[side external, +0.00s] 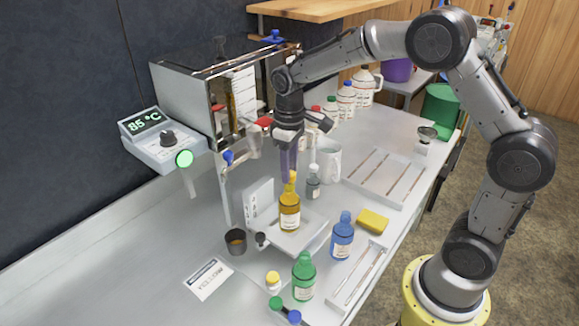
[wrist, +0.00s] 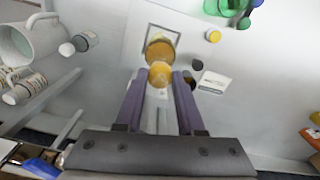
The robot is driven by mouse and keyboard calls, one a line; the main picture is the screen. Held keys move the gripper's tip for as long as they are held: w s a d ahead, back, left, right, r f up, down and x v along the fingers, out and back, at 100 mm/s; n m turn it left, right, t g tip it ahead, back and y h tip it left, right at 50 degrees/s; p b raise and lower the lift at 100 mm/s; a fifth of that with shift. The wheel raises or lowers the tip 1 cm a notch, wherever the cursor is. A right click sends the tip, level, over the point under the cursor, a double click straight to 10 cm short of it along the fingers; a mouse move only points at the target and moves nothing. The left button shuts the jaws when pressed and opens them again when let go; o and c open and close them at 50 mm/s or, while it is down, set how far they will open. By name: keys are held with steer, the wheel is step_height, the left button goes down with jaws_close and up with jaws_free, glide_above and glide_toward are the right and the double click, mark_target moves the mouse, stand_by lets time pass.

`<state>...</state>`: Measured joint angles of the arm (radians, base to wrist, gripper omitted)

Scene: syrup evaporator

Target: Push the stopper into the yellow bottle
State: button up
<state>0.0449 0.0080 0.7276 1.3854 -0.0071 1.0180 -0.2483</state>
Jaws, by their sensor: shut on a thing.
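The yellow bottle (side external: 290,215), amber with a pale label, stands upright on a white platform (side external: 303,240) in the side view. In the wrist view, the bottle (wrist: 160,42) is straight ahead of my fingers. My gripper (side external: 290,172) points down over it, with its purple fingers shut on a yellow-orange stopper (wrist: 160,74). In the side view, the stopper (side external: 292,179) is in line with the bottle's neck. I cannot tell how deep it sits in the mouth. The fingers partly hide it.
A blue bottle (side external: 342,238), a green bottle (side external: 303,278) and a yellow sponge (side external: 372,220) are nearby on the right and in front. A small grey bottle (side external: 313,184) and a white mug (side external: 328,160) stand close behind. A dark cup (side external: 236,242) is on the left.

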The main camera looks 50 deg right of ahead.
steer(key=shift+f, duration=0.5)
stand_by(1.2)
steer(key=shift+c, duration=0.5)
steer(key=o, duration=1.5)
steer(key=shift+r, duration=0.1)
steer(key=shift+r, duration=1.9)
steer(key=shift+r, duration=0.15)
steer(key=shift+r, duration=2.35)
